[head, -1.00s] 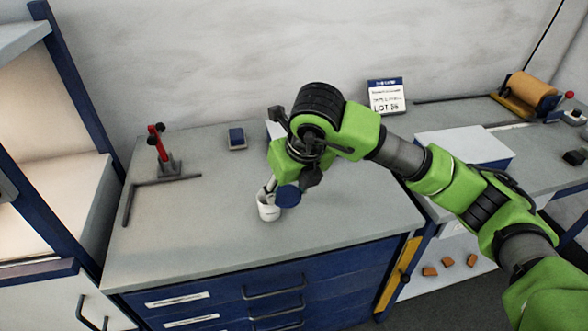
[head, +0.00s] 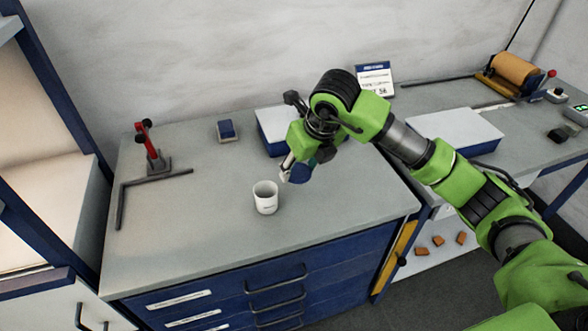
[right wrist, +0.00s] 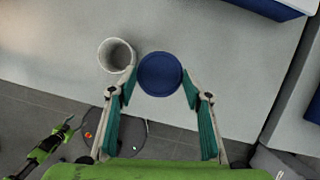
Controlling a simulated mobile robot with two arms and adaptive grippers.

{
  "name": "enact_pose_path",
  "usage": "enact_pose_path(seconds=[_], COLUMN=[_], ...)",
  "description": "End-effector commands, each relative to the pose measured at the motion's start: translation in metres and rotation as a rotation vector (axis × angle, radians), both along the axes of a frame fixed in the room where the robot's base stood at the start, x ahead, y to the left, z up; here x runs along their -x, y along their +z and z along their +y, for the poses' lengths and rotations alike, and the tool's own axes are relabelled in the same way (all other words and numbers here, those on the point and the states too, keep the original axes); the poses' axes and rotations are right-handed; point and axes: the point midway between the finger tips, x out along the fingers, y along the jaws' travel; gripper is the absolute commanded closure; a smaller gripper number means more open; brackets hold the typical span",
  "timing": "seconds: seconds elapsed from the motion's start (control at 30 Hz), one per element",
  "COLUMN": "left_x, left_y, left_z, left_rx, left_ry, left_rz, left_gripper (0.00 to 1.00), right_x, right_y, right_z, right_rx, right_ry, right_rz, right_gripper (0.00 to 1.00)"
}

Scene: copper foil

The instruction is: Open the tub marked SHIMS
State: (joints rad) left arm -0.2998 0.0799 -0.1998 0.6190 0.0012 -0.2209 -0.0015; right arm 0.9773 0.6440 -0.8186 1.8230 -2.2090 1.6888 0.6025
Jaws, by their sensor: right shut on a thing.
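The white tub (head: 265,198) stands upright and uncovered on the grey bench top; its marking is too small to read. It also shows in the right wrist view (right wrist: 116,56), with its open mouth visible. My right gripper (head: 297,168) is shut on the round blue lid (head: 301,174) and holds it in the air, up and to the right of the tub, apart from it. In the right wrist view the lid (right wrist: 159,74) sits between the two fingertips. A small green arm, apparently my left one (right wrist: 45,147), shows at lower left there; its jaws are unclear.
A blue box with a pale top (head: 272,128) stands behind the gripper. A red-handled clamp (head: 149,148), a dark angle bar (head: 150,181) and a small blue block (head: 226,130) lie left. The bench around the tub's left and front is clear.

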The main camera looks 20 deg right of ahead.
Motion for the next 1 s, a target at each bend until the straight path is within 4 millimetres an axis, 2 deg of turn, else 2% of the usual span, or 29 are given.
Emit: enact_pose_path(seconds=[0.07, 0.2, 0.4, 0.57, 0.7, 0.8, 1.0], left_x=[0.0, -0.001, -0.001, -0.001, -0.001, -0.001, -0.001], left_y=[0.01, 0.017, 0.022, 0.024, 0.038, 0.041, 0.04], left_z=[0.0, 0.0, 0.0, 0.0, -0.001, -0.001, -0.001], left_rx=[0.0, 0.0, 0.0, 0.0, 0.0, 0.0, 0.0], left_ry=[0.0, 0.0, 0.0, 0.0, 0.0, 0.0, 0.0], left_rz=[-0.001, -0.001, -0.001, -0.002, -0.002, -0.002, -0.002], left_gripper=[0.42, 0.42, 0.42, 0.42, 0.42, 0.42, 0.42], right_x=[-0.017, -0.04, -0.06, -0.067, -0.066, -0.068, -0.068], right_y=[-0.005, -0.034, -0.058, -0.067, -0.086, -0.095, -0.099], right_z=[-0.001, -0.003, -0.005, -0.006, -0.006, -0.006, -0.006], right_rx=[-0.002, -0.001, -0.001, -0.001, 0.0, 0.0, -0.001], right_ry=[-0.004, -0.001, 0.001, -0.001, 0.001, 0.0, 0.001], right_rz=[0.005, 0.007, 0.002, 0.003, 0.006, 0.003, 0.0], right_gripper=[0.8, 0.8, 0.8, 0.8, 0.8, 0.8, 0.8])
